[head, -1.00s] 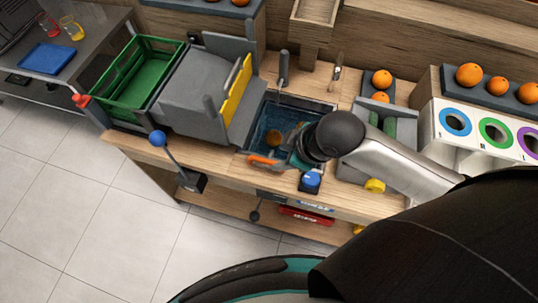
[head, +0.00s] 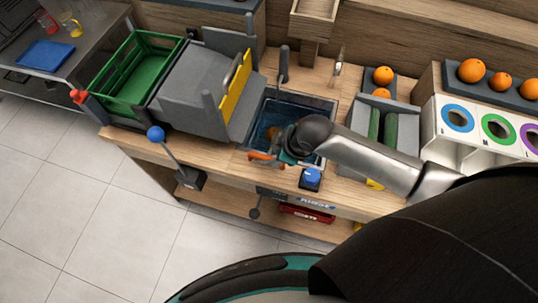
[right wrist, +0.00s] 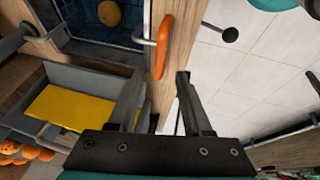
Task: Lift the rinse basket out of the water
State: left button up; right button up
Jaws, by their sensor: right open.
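The water-filled rinse sink (head: 322,104) is set into the bench, and an orange (head: 272,132) shows in it. The rinse basket is mostly hidden by the water and my arm. An orange handle (head: 260,156) stands at the sink's front edge; it also shows in the right wrist view (right wrist: 163,45). My right gripper (head: 277,157) is over the front of the sink, close to the handle. In the right wrist view its two fingers (right wrist: 159,77) are apart, with the handle just beyond their tips. I cannot tell whether they touch it. My left gripper is out of view.
A blue button (head: 312,177) sits on the bench front, near my right gripper. A grey chute with a yellow panel (head: 236,87) stands left of the sink. A blue-knobbed lever (head: 156,134) is farther left. Grey machinery with green rollers (head: 390,128) is at right.

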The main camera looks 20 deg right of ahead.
aim_at(267, 157)
jog(key=shift+b+x, duration=0.45)
jog(key=shift+x, duration=2.25)
grip_shut()
